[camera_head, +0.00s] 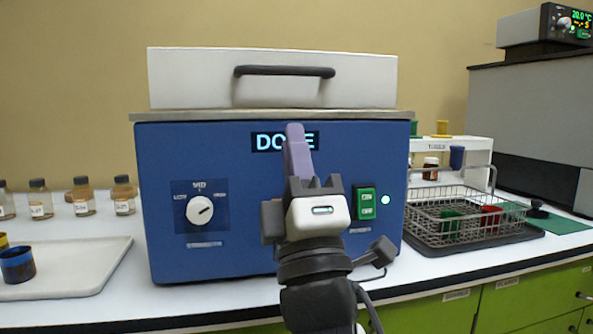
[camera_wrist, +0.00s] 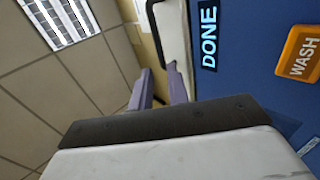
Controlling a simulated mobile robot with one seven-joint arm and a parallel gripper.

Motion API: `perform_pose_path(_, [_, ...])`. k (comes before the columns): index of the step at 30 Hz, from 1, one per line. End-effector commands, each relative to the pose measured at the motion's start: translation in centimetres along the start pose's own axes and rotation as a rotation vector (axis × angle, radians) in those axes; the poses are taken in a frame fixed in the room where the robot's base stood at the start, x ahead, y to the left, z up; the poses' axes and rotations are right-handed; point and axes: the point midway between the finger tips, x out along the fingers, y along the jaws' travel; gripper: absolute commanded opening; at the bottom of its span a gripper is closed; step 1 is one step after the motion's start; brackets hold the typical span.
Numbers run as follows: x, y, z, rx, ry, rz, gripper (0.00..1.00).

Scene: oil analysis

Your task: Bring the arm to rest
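My arm rises in the middle of the head view with my gripper (camera_head: 298,135) pointing up in front of the blue machine (camera_head: 230,240). In the wrist view, the two purple fingers of my gripper (camera_wrist: 161,75) stand apart with a gap between them, and I see nothing held. The machine's display (camera_head: 268,142) reads DONE, partly hidden by my fingers; it also shows in the wrist view (camera_wrist: 208,36). The machine's white lid (camera_head: 190,80) with a dark handle is down on it. A green ON/OFF switch (camera_head: 366,203) is right of my wrist.
An orange WASH button (camera_wrist: 300,55) shows in the wrist view. Several small bottles (camera_head: 83,197) and a white tray (camera_head: 85,278) are left of the machine. A wire basket (camera_head: 465,228) with coloured items stands right, before a white rack (camera_head: 470,148).

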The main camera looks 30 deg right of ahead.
Motion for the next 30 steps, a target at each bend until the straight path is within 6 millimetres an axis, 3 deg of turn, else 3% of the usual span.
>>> perform_pose_path(5, [-1.3, -0.1, 0.0, -0.001, -0.001, 0.001, 0.17])
perform_pose_path(22, [-1.2, -0.2, -0.4, 0.016, 0.009, 0.002, 0.17])
perform_pose_path(26, [-0.8, -1.1, -3.6, 0.13, 0.073, 0.018, 0.17])
perform_pose_path(30, [-0.7, -2.1, -10.4, 0.381, 0.21, 0.045, 0.17])
